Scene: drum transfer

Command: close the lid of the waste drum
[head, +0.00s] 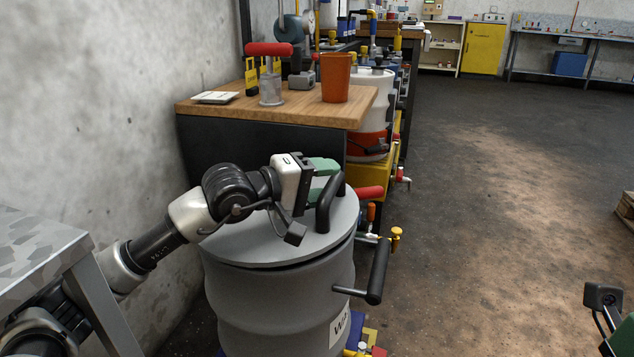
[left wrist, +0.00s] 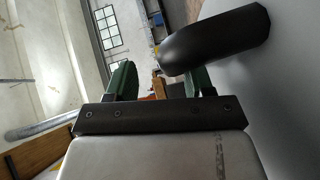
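The grey waste drum (head: 265,305) stands upright below my left arm in the head view, with a partly visible label. Its grey lid (head: 265,243) lies over the top, nearly flat, with a dark gap under its front edge. A black handle (head: 325,208) rises from the lid. My left gripper (head: 325,177) is at the handle's upper end, its green fingers apart. In the left wrist view the dark handle (left wrist: 220,38) overlaps one finger; I cannot tell whether they touch. My right gripper (head: 625,335) shows only partly at the lower right edge.
A black bar handle (head: 377,270) sticks out at the drum's right. A wooden-topped bench (head: 200,107) with an orange cup (head: 336,78) stands behind. A metal table (head: 45,245) is at the left.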

